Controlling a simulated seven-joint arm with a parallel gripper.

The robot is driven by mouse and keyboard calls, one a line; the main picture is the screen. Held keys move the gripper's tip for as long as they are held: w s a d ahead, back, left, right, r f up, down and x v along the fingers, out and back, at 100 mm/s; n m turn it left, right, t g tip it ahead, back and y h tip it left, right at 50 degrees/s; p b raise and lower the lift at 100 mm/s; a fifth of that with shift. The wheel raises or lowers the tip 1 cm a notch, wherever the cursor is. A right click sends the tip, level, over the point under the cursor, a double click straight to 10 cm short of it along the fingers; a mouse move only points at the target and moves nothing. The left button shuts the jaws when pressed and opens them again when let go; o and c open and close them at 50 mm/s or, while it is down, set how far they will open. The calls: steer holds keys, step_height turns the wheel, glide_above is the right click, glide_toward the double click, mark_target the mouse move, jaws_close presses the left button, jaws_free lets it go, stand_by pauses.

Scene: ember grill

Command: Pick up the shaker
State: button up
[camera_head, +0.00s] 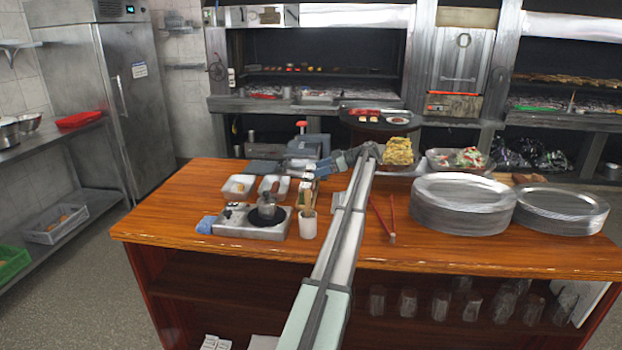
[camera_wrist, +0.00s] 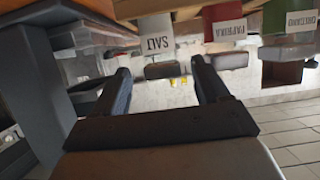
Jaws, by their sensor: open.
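The wrist view looks upside down. In it a pale container labelled SALT (camera_wrist: 157,38), with a dark grey cap (camera_wrist: 165,70), sits between and beyond the fingertips. A red container labelled PAPRIKA (camera_wrist: 226,30) and a green one labelled OREGANO (camera_wrist: 290,22) stand to its right. These look like shakers; which one the task means is not marked. My gripper (camera_wrist: 160,67) is open, with nothing visibly held. In the head view my gripper (camera_head: 319,168) is low over the wooden counter, and the shakers are too small or hidden to tell apart.
On the wooden counter (camera_head: 185,205), a metal burner plate (camera_head: 230,220) and a white cup of utensils (camera_head: 308,224) stand in front of my gripper. White trays (camera_head: 238,187) are at left. Plate stacks (camera_head: 462,215), red sticks (camera_head: 384,218) and food (camera_head: 398,151) are right of my arm.

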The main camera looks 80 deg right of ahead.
steer(key=shift+f+x, duration=0.2)
steer(key=shift+x, duration=2.85)
steer(key=shift+s+a, duration=0.1)
steer(key=shift+c, duration=0.4)
steer(key=c, duration=0.8)
